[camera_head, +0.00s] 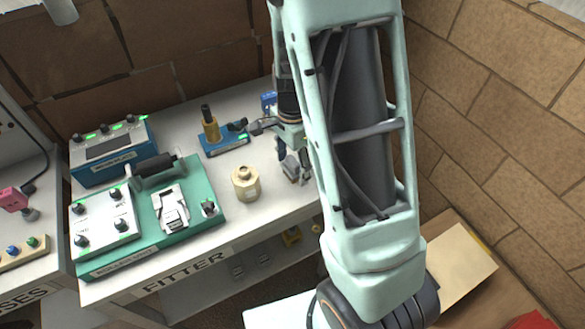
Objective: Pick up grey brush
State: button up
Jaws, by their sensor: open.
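My gripper (268,150) is over the right part of the white workbench, partly hidden behind my own arm. Its fingers are spread apart, and I see nothing clearly held between them. I cannot make out a grey brush for certain; it may be hidden behind my arm or gripper. A cream knobbed container (245,184) stands upright on the bench, left of and below the gripper in the picture. A blue block (224,145) carrying a brass-coloured post with a black top (210,124) stands to the gripper's left.
The white bench (262,215) is labelled FITTER. A teal base (205,187) with a white control box (103,222) and a black cylinder (153,164) fills its left front. A blue box (113,150) stands behind. A small blue object (268,101) is near the wall. A brick wall (500,110) is at right.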

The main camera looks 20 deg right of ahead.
jog(key=shift+f, duration=0.4)
jog(key=shift+c, duration=0.2)
jog(key=c, duration=1.3)
jog(key=shift+o, duration=0.2)
jog(key=shift+r, duration=0.1)
